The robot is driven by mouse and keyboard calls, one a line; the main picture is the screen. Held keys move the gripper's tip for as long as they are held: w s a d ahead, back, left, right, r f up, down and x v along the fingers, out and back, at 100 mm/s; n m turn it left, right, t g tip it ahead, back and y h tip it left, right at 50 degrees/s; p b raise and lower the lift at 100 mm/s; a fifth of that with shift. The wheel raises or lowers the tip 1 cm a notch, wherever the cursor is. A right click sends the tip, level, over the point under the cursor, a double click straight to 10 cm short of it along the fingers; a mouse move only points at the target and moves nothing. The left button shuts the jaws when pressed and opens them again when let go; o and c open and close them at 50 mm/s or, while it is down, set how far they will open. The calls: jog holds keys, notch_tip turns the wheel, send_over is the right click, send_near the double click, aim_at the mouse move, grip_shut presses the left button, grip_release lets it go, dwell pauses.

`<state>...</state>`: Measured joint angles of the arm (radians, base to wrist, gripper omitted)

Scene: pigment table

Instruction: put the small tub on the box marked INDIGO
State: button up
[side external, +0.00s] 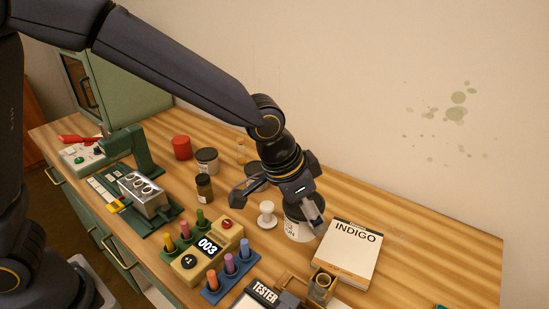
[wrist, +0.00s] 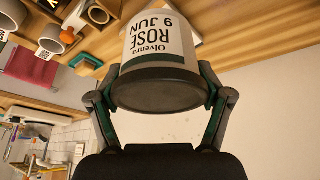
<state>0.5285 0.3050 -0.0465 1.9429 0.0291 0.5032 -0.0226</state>
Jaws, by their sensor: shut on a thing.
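A white tub (side external: 292,226) with a dark lid sits in my gripper (side external: 300,208), just left of the INDIGO box. In the wrist view the tub (wrist: 160,62) fills the upper middle, its label reading ROSE 9 JUN upside down. My gripper (wrist: 163,98) has one finger on each side of it and is shut on it. The box marked INDIGO (side external: 346,258) is white and lies flat on the table. In the side view my gripper hides part of the tub, and I cannot tell whether it touches the table.
A white knobbed piece (side external: 267,213) stands left of the tub. A peg block marked 003 (side external: 208,252), a blue peg rack (side external: 231,279) and a TESTER piece (side external: 262,295) are in front. A dark-lidded jar (side external: 206,161) and a red jar (side external: 182,148) stand behind. The table's right end (side external: 440,255) is clear.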

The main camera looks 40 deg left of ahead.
jog(key=w+d+f, duration=0.2)
jog(key=w, duration=0.1)
jog(key=w+d+f, duration=0.2)
jog(key=w+f, duration=0.1)
jog(key=w, duration=0.1)
jog(key=w+d+f, duration=0.2)
jog(key=w+f, duration=0.1)
jog(key=w, duration=0.1)
jog(key=shift+d+f, duration=0.25)
jog(key=shift+d, duration=0.05)
jog(key=shift+w+d+f, duration=0.3)
jog(key=shift+w+f, duration=0.25)
jog(key=shift+f, duration=1.6)
jog(key=shift+f, duration=0.1)
jog(key=o, duration=1.3)
jog(key=shift+s+f, duration=0.1)
